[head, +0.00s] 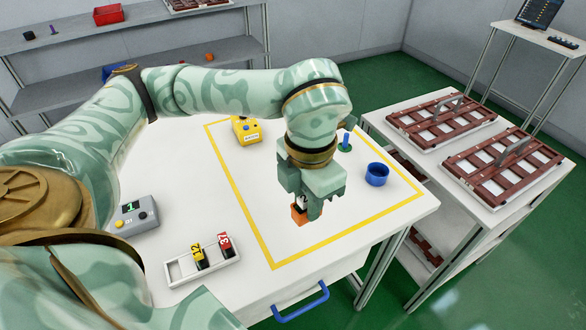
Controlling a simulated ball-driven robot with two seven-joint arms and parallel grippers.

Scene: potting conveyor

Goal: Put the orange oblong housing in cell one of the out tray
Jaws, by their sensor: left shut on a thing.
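My left gripper (304,203) is shut on the orange oblong housing (299,216), above the white table inside the yellow outline. The fingers and hand hide the upper part of the housing. Two brown and white trays with cells lie on the side table at right, one nearer (499,170) and one farther (441,122). I cannot tell which is the out tray or which is cell one. My right gripper is out of the picture.
A small rack (201,264) with numbered tags and a grey meter (133,220) are at left. A gap separates the tables.

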